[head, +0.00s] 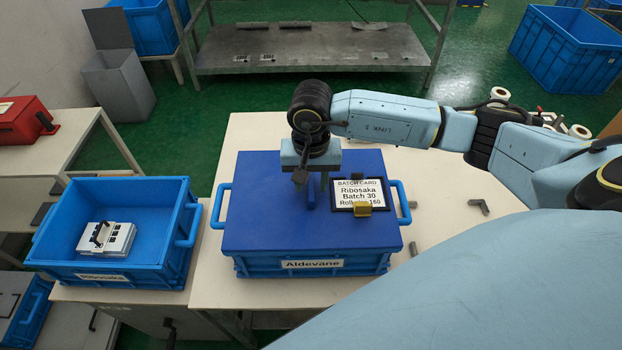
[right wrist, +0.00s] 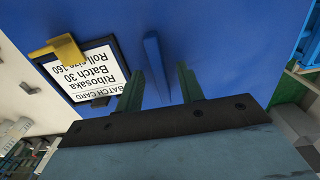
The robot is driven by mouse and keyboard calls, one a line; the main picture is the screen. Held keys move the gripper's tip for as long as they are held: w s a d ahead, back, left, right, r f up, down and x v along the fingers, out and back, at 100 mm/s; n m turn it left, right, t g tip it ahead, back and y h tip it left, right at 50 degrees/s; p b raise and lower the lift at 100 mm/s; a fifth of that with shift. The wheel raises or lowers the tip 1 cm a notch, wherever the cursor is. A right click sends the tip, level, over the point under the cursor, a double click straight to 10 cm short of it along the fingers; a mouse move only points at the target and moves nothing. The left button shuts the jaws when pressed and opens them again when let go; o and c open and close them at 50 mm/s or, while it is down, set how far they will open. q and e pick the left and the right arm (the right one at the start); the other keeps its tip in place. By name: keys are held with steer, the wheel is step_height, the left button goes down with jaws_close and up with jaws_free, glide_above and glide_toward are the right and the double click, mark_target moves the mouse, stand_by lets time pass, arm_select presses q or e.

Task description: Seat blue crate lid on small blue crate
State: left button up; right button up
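The blue crate lid (head: 265,205) lies flat over the blue crate labelled Aldevane (head: 315,266) on the pale table. I see no clear gap between lid and crate along the front. A thin upright blue grip (head: 311,194) stands on the lid; it also shows in the right wrist view (right wrist: 155,62). My right gripper (head: 312,186) is above the lid, pointing down at this grip. In the right wrist view its two fingers (right wrist: 159,80) are apart, one on each side of the grip, with space visible on both sides. My left gripper is not in view.
A batch card (head: 358,193) with a yellow clip (head: 363,208) lies on the lid's right part. An open blue crate labelled Ribosaka (head: 62,230) holding a white device (head: 106,238) stands left. Small grey brackets (head: 479,207) lie on the table's right.

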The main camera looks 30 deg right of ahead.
mark_target(311, 185)
step_height(311, 185, up, 13)
steer(key=shift+r, duration=0.2)
stand_by(0.5)
steer(key=shift+s, duration=0.1)
